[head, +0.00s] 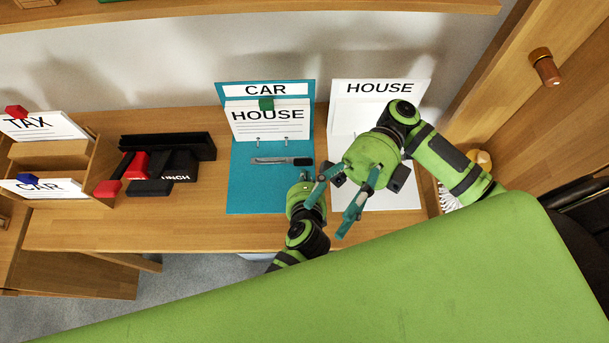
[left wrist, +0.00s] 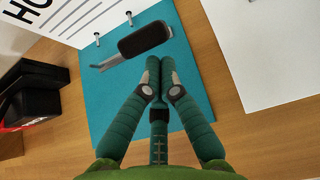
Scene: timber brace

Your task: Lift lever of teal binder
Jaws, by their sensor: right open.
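The teal binder (head: 240,190) lies open on the desk, with a CAR label at its top and a HOUSE sheet below it. Its metal lever (head: 270,161) with a dark end pad crosses the binder below two metal posts. In the left wrist view the lever's dark pad (left wrist: 145,38) is just beyond my fingertips. My left gripper (head: 306,177) is shut and empty over the binder, just below the pad; its fingertips meet in the left wrist view (left wrist: 160,65). I cannot tell whether they touch the lever. My right gripper (head: 329,217) is open and empty, its fingers partly in front of the left gripper.
A white HOUSE binder (head: 400,196) lies to the right, under my right arm. A black tray (head: 200,146) with a hole punch (head: 178,168) and red items stands left. A wooden sorter (head: 98,170) with TAX and CAR cards is at far left. Bare desk shows left of the binder.

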